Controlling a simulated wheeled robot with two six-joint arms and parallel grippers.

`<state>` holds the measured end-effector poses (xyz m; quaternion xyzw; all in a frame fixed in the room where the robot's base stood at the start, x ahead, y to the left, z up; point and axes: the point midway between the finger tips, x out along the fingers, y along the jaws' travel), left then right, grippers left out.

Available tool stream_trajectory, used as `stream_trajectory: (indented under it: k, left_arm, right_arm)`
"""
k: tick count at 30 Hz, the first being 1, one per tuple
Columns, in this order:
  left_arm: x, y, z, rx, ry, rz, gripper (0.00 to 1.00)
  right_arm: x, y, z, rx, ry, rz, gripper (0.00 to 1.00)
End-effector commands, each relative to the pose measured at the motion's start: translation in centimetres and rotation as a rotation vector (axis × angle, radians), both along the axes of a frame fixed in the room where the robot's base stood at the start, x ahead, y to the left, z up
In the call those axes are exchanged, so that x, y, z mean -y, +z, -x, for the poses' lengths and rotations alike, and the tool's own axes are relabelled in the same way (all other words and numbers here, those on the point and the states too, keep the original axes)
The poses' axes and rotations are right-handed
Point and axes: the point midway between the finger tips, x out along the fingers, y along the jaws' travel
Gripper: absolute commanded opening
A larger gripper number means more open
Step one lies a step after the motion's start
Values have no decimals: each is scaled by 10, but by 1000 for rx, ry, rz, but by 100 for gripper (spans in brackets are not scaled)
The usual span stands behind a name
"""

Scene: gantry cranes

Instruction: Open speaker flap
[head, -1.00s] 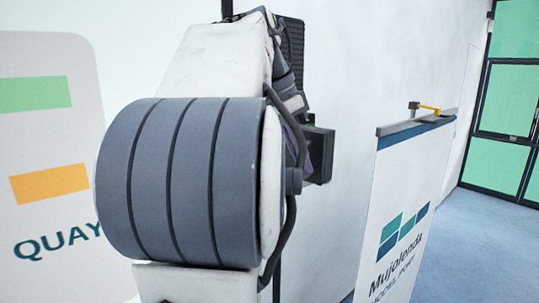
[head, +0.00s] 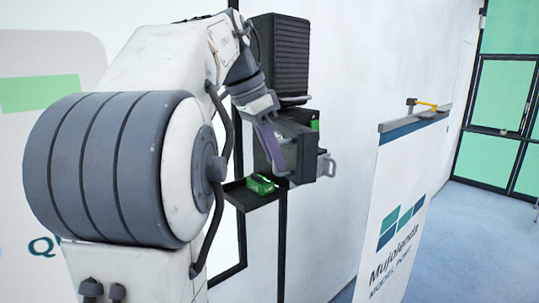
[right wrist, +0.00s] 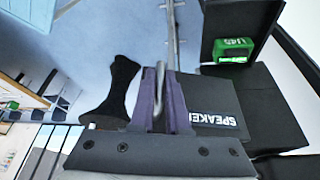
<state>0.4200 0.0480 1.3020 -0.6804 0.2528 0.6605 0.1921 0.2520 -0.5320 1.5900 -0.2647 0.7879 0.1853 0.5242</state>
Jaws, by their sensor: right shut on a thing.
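The speaker flap is a dark panel with a white "SPEAKER" label (right wrist: 218,118), lying just right of the fingers in the right wrist view. My right gripper (right wrist: 163,105) has purple fingers, shut on a thin silver handle (right wrist: 161,82) beside that panel. In the head view, my right gripper (head: 272,148) reaches the left side of a black box (head: 306,158) on the wall, and its grip is partly hidden there. I cannot tell how far the flap stands open. My left gripper is in no view.
A small green device (head: 262,185) sits on a black tray (head: 250,200) below the box; it also shows in the right wrist view (right wrist: 232,50). A ribbed black unit (head: 281,55) is above. A white banner (head: 398,210) stands at right, with open floor beyond.

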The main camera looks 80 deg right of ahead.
Motion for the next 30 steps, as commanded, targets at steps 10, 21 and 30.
stream_trajectory:
  k: [10, 21, 30]
  left_arm:
    - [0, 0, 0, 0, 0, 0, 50]
    - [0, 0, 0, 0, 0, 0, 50]
    - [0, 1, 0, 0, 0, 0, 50]
  right_arm:
    - [2, 2, 1, -1, 2, 9, 26]
    - [0, 4, -2, 0, 4, 5, 26]
    - [-9, 46, -17, 1, 5, 8, 26]
